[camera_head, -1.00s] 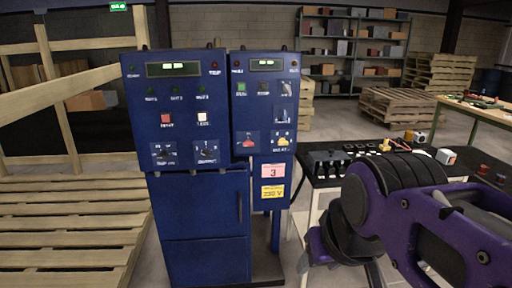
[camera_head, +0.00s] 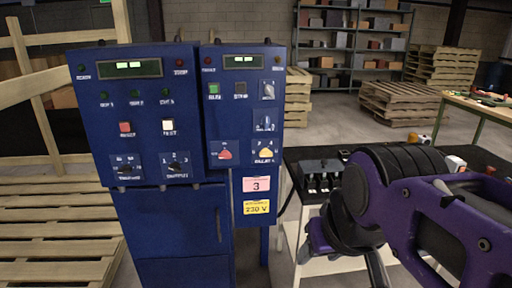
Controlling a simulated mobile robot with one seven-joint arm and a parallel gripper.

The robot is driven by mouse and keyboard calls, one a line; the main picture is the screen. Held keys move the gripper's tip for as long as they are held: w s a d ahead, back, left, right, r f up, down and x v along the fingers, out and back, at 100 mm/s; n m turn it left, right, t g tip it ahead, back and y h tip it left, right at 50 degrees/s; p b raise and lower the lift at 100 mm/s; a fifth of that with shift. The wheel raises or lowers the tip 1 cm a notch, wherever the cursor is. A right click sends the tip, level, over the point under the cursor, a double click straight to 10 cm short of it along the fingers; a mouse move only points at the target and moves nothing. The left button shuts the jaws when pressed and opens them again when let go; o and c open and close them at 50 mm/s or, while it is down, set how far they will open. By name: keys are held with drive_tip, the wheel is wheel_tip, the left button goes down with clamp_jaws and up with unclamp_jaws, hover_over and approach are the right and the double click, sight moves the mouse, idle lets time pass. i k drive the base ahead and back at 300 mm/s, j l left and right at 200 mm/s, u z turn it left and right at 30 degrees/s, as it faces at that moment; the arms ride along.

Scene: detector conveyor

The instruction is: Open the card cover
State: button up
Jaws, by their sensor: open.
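A blue control cabinet (camera_head: 153,88) stands at the left and centre, with two upper panels of displays, buttons and knobs. Its lower left part has a shut door (camera_head: 172,235) with a vertical handle (camera_head: 218,224). I cannot make out a part that is clearly the card cover. My purple and black arm fills the lower right, to the right of the cabinet and apart from it in the picture. My gripper's fingertips do not show.
A dark-topped table (camera_head: 300,155) with black devices (camera_head: 322,175) stands right of the cabinet, partly behind my arm. Wooden pallets (camera_head: 60,215) lie at the left. More pallets (camera_head: 400,105) and shelves (camera_head: 350,45) stand at the back. A workbench (camera_head: 490,105) is at far right.

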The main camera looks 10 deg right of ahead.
sight(321, 170)
drive_tip(key=i+l, duration=0.65)
drive_tip(key=i, duration=0.1)
